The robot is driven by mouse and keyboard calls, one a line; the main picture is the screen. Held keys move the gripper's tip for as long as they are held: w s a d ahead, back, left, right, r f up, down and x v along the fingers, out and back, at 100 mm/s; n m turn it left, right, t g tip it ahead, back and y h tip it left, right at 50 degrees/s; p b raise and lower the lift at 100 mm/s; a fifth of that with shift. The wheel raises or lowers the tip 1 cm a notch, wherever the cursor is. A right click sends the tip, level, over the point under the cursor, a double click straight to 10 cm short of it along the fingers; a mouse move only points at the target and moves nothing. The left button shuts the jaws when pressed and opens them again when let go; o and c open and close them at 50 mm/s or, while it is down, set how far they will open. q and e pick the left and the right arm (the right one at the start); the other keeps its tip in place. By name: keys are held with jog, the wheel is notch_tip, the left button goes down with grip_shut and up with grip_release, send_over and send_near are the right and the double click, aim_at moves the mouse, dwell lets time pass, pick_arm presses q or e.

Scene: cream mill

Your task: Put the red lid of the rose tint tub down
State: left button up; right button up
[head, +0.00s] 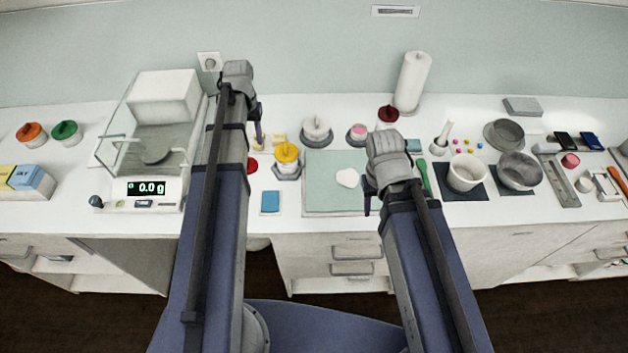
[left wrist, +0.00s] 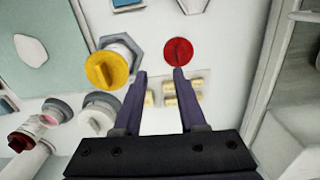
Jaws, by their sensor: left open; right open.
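The red lid (head: 252,165) lies on the white counter beside my left arm, partly hidden by it in the head view. An open tub with pink contents (head: 358,129) stands further right on a dark base. My right gripper (head: 370,195) is open beside the green mat, mostly hidden by its arm.
A yellow-lidded tub (head: 286,153) stands close right of the red lid. Small brass-coloured pieces (left wrist: 182,94) lie near my left fingers. A balance (head: 155,150) stands left of my left arm. The green mat (head: 325,190) bears a white item (head: 347,178).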

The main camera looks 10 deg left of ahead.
pick_arm(q)
jog(key=s+d+m, duration=0.2)
jog(key=s+d, duration=0.3)
jog(key=d, duration=0.3)
jog(key=s+d+m, duration=0.2)
jog(key=s+d, duration=0.3)
jog(key=d, duration=0.4)
jog(key=s+d+m+y, duration=0.1)
jog(key=s+d, duration=0.5)
jog(key=d, duration=0.3)
jog(key=shift+d+m, duration=0.15)
jog(key=shift+m, duration=0.25)
jog(key=shift+r, duration=0.1)
